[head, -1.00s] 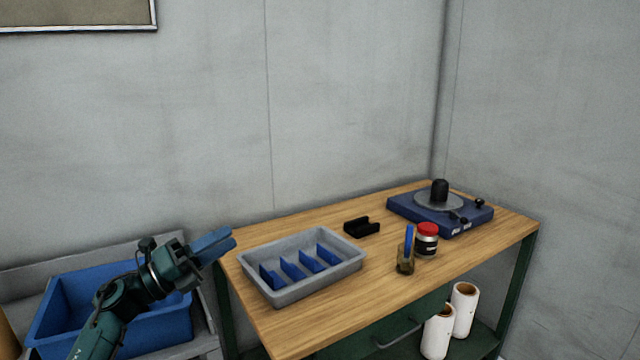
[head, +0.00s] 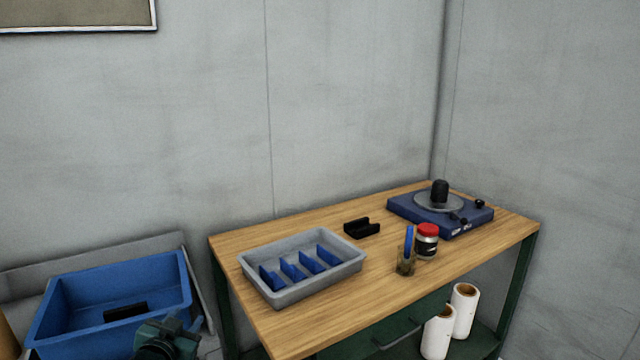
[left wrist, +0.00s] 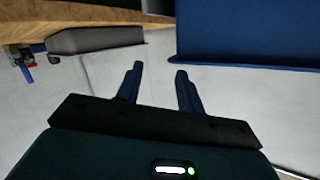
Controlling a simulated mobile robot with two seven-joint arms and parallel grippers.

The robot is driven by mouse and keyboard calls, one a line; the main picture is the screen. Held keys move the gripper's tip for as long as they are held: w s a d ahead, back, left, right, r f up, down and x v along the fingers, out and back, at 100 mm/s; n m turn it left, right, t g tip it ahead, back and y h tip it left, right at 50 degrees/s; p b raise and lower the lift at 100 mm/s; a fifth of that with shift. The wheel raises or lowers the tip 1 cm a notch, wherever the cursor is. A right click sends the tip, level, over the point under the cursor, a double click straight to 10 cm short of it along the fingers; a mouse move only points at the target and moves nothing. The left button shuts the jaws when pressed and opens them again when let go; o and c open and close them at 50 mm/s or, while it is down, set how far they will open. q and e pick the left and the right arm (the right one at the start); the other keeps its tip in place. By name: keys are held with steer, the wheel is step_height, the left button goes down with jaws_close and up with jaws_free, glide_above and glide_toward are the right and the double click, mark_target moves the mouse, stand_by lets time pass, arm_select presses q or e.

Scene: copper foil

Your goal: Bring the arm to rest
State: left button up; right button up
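My left gripper shows in the left wrist view (left wrist: 157,72), its two blue fingers apart with nothing between them. In the head view only part of my left gripper and wrist (head: 168,338) shows at the bottom left, in front of the blue bin (head: 65,285). The blue bin also shows in the left wrist view (left wrist: 250,35). My right gripper is in neither view.
A wooden workbench (head: 330,325) holds a grey tray (head: 290,297) with blue dividers, a black holder (head: 362,228), a cup (head: 405,265), a red-lidded jar (head: 427,240) and a blue turntable device (head: 455,222). White rolls (head: 437,335) stand below. A black object (head: 125,310) lies in the blue bin.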

arm_select(q)
steer(key=s+d+f+g+h, duration=0.1)
steer(key=s+d+f, duration=0.3)
steer(key=s, duration=0.6)
steer(key=s+d+f+g+h, duration=0.1)
steer(key=s+d+f, duration=0.4)
steer(key=s, duration=0.6)
steer(key=s+d+f+g+h, duration=0.1)
steer(key=s+d+f, duration=0.3)
steer(key=s, duration=0.6)
steer(key=shift+s+d+f+n+g, duration=0.2)
steer(key=shift+d+f+n+g, duration=0.15)
steer(key=shift+d+g, duration=0.45)
